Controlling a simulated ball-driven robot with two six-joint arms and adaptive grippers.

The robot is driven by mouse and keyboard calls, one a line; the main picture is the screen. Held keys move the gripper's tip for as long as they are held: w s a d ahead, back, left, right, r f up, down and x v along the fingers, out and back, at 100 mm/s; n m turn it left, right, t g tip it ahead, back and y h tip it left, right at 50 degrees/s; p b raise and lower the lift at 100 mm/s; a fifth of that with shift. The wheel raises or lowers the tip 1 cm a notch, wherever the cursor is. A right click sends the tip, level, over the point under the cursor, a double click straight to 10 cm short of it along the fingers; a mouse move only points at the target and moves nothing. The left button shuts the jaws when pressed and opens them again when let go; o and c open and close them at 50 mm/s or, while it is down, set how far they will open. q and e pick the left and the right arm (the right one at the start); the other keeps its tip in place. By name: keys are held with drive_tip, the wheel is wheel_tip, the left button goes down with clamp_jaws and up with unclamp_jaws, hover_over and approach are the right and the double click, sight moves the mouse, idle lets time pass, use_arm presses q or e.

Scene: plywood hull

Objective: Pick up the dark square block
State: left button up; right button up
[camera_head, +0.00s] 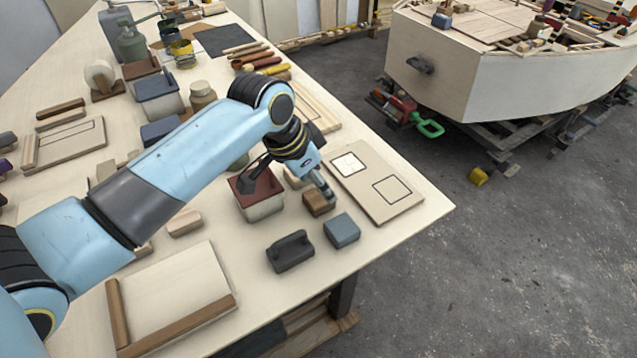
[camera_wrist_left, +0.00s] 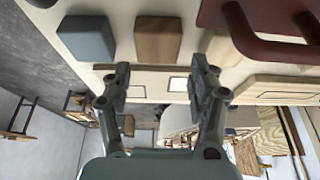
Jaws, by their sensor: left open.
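A brown wooden block (camera_head: 318,204) stands on the workbench, and a blue-grey square block (camera_head: 342,231) stands just in front and to its right. I cannot tell for sure which one the task calls dark. In the left wrist view the brown block (camera_wrist_left: 158,38) is at the top middle and the blue-grey block (camera_wrist_left: 88,37) to its left. My left gripper (camera_head: 318,184) is beside and partly over the brown block in the head view. In the wrist view my left gripper (camera_wrist_left: 161,84) is open with nothing between its fingers. My right gripper is out of view.
A red-lidded box (camera_head: 258,200) stands close left of the gripper. A dark handled block (camera_head: 290,251) lies in front. A board with two square outlines (camera_head: 378,183) lies behind, near the bench's right edge. A framed wooden tray (camera_head: 180,285) lies at the front left.

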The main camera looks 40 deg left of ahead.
use_arm(q)
drive_tip(key=x, duration=0.3)
drive_tip(key=shift+w+d+f, duration=0.15)
drive_tip(key=shift+d+f, duration=0.05)
drive_tip(key=shift+d, duration=0.1)
drive_tip(key=shift+w+f, duration=0.1)
drive_tip(key=shift+f, duration=0.15)
drive_tip(key=c, duration=0.8)
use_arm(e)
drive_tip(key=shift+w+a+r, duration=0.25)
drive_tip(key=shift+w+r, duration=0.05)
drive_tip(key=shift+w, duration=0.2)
use_arm(q)
drive_tip(key=shift+r, duration=0.15)
drive_tip(key=shift+c, duration=0.2)
